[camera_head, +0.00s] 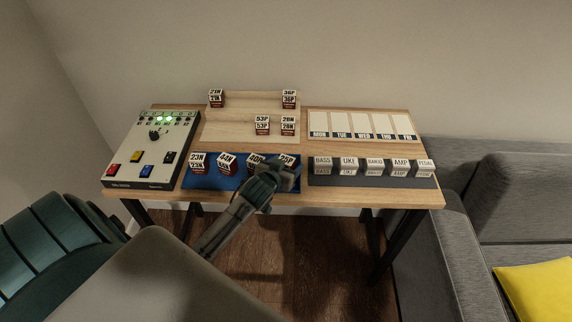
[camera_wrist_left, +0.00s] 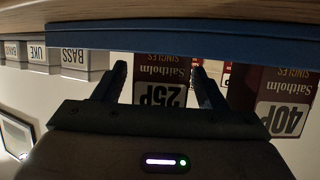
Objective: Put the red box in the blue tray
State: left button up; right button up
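The blue tray (camera_head: 223,181) lies at the front middle of the table and holds several boxes with white number labels and dark red lower parts. The box marked 25P (camera_head: 288,160) is at its right end, partly hidden by my left gripper (camera_head: 284,178). In the left wrist view, which is upside down, the 25P box (camera_wrist_left: 162,75) shows between my two fingers (camera_wrist_left: 160,82). A gap shows beside the left-hand finger, so the gripper looks open around the box. The 40P box (camera_wrist_left: 285,95) is close beside it. My right gripper is not in view.
Red boxes also stand on a wooden stepped rack (camera_head: 235,112) behind. To the right are a grey mat (camera_head: 375,181) with several grey boxes and a weekday board (camera_head: 360,125). A control panel (camera_head: 150,150) is at left. A grey sofa stands right of the table.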

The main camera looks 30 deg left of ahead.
pick_arm(q)
jog(key=shift+r, duration=0.2)
jog(key=shift+s, duration=0.45)
jog(key=b+v, duration=0.1)
jog(key=v, duration=0.9)
jog(key=shift+s+r+b, duration=0.2)
jog(key=shift+s+b, duration=0.05)
jog(key=shift+b, duration=0.05)
jog(key=shift+s+d+r, duration=0.1)
jog(key=shift+s+r, duration=0.05)
jog(key=shift+s, duration=0.1)
